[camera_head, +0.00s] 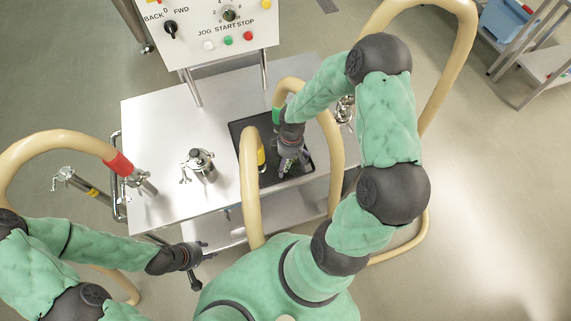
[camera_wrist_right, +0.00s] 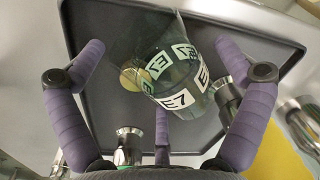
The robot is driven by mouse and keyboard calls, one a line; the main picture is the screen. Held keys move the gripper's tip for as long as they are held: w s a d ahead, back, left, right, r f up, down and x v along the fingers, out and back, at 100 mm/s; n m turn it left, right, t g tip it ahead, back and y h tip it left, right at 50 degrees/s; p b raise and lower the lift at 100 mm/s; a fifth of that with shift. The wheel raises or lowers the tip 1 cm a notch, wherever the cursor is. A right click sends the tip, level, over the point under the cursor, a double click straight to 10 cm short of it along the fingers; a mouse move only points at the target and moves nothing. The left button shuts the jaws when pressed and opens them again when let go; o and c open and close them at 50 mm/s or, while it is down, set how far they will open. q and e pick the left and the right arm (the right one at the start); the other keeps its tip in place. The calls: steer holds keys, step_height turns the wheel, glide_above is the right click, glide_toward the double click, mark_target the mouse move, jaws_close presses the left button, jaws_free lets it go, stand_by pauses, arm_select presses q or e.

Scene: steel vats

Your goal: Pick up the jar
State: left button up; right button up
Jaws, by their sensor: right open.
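The jar (camera_wrist_right: 175,75) is clear greenish glass with black-and-white labels, one reading E7. In the right wrist view it stands out between the spread purple fingers of my right gripper (camera_wrist_right: 162,68), over the dark tray (camera_wrist_right: 115,25). No finger is clearly closed on it. In the head view my right gripper (camera_head: 291,158) hangs over the dark tray (camera_head: 240,128) and largely hides the jar. My left gripper (camera_head: 196,268) is low, in front of the steel table and away from the jar; its jaw state is unclear.
The steel table (camera_head: 150,120) carries a metal fitting (camera_head: 200,165) left of the tray. A control panel (camera_head: 215,35) stands behind. Open floor lies to the right.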

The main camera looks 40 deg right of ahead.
steer(key=shift+r, duration=0.1)
steer(key=c, duration=1.4)
steer(key=shift+r, duration=0.1)
steer(key=shift+r, duration=0.6)
steer(key=s+d+r+p, duration=0.3)
steer(key=s+r+p, duration=0.2)
steer(key=s+r, duration=0.6)
steer(key=shift+s+d+r, duration=0.3)
steer(key=shift+s+d, duration=0.1)
steer(key=shift+s, duration=0.85)
steer(key=shift+s, duration=0.1)
